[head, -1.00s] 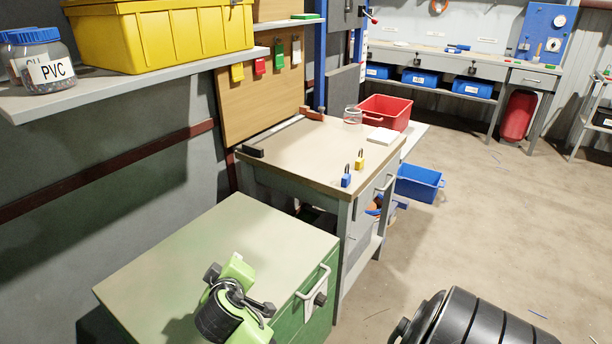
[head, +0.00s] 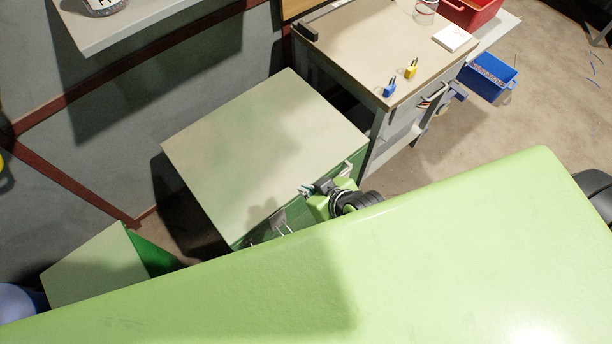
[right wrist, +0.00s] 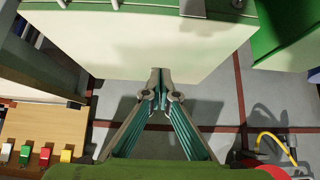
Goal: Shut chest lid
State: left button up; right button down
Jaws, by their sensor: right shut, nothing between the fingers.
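The green chest (head: 358,165) stands against the wall, with its pale lid (head: 265,150) lying flat on top. I cannot tell whether a thin gap shows at the lid's front edge. My right gripper (head: 309,190) is shut and empty, at the chest's front edge near a metal handle. In the right wrist view its fingertips (right wrist: 160,74) meet in front of the pale surface (right wrist: 120,45); whether they touch it is unclear. My left gripper is not in view.
A workbench (head: 345,50) with a blue padlock (head: 389,87) and a yellow padlock (head: 411,69) stands beside the chest. A blue bin (head: 490,78) is on the floor. Another green box (head: 85,265) is at lower left. A large light green part of mine blocks the lower head view.

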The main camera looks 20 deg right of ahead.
jog(key=shift+s+d+f+x, duration=0.1)
jog(key=shift+s+f+x, duration=0.25)
jog(key=shift+x, duration=1.8)
jog(key=shift+s+d+f+x, duration=0.1)
jog(key=shift+s+f+x, duration=0.3)
jog(key=shift+x, duration=1.7)
jog(key=shift+s+d+f+x, duration=0.1)
jog(key=shift+s+f+x, duration=0.2)
jog(key=shift+x, duration=1.85)
jog(key=shift+s+b, duration=0.1)
jog(key=shift+b, duration=0.2)
